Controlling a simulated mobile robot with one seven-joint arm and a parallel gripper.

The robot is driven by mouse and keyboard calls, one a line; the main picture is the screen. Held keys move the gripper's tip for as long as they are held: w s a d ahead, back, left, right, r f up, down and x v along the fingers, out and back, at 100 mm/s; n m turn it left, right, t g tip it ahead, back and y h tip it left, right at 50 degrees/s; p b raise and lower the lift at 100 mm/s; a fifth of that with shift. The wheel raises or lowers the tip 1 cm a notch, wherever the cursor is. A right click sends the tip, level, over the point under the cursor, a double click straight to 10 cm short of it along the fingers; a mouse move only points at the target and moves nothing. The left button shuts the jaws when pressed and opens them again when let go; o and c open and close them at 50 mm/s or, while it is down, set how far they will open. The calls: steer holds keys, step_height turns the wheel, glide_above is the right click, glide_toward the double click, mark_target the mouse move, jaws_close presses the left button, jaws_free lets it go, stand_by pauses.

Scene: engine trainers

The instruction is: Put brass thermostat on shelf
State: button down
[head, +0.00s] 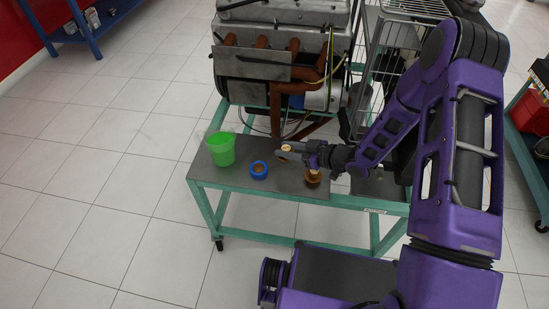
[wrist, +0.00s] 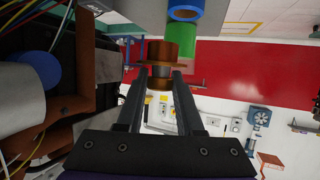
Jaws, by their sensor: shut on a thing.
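The brass thermostat (head: 286,148) is between my gripper's fingertips (head: 290,151) in the head view, small and partly hidden by the fingers. In the wrist view a copper-brown flanged piece (wrist: 172,49) shows at the fingertips (wrist: 160,76), with its narrower end between the two fingers. My gripper is shut on it, above the grey shelf (head: 237,177) of the green-framed engine stand; a gap shows below the fingers. I cannot tell the exact height.
An amber-brown object (head: 312,178) stands near the front edge below my gripper. The engine (head: 283,65) with its copper pipes rises behind.

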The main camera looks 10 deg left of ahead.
step_height(320, 180, down, 9)
steer(key=shift+r+b, duration=0.2)
steer(key=shift+b, duration=0.3)
steer(key=c, duration=0.5)
jaws_free()
steer(key=shift+f, duration=0.1)
steer(key=shift+c, duration=0.2)
steer(key=p+v, duration=0.1)
steer(key=v, duration=1.1)
steer(key=shift+s, duration=0.1)
